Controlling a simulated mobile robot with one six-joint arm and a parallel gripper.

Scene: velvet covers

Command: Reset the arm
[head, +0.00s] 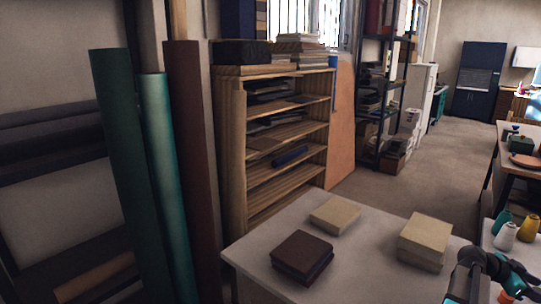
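My arm shows at the lower right corner of the head view, dark with a teal band. My gripper (521,279) is at its end, close to the right edge of the picture. It is in front of the spools of thread and to the right of the pale table with the blocks. The gripper is small and partly cut off by the frame, so I cannot tell whether its fingers are open or shut. I see nothing clearly held in it.
The pale table (370,270) bears a dark brown stack (302,257) and two beige stacks (335,215) (424,240). Spools (506,234) stand at the right. Rolls (120,160) and a wooden shelf (232,150) line the left. Open floor (420,170) lies behind.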

